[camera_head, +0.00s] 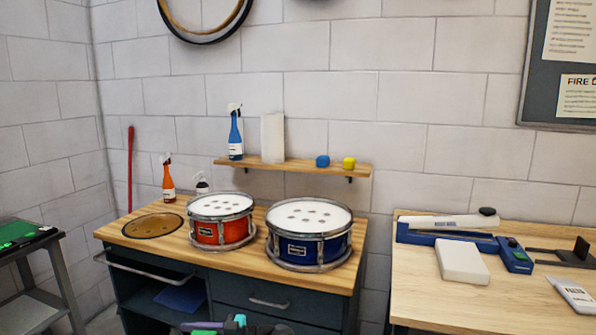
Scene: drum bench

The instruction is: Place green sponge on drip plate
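I cannot clearly make out a green sponge. My gripper (222,326) seems to show only in part at the bottom edge, in dark, purple and green pieces, below the bench front. Its fingers and anything in them cannot be made out.
A red drum (221,218) and a blue drum (309,232) fill most of the bench top (225,268). Spray bottles stand behind the disc and on the shelf (300,168). A dark side table (35,245) with bright green on it is at left; another bench (430,300) is at right.

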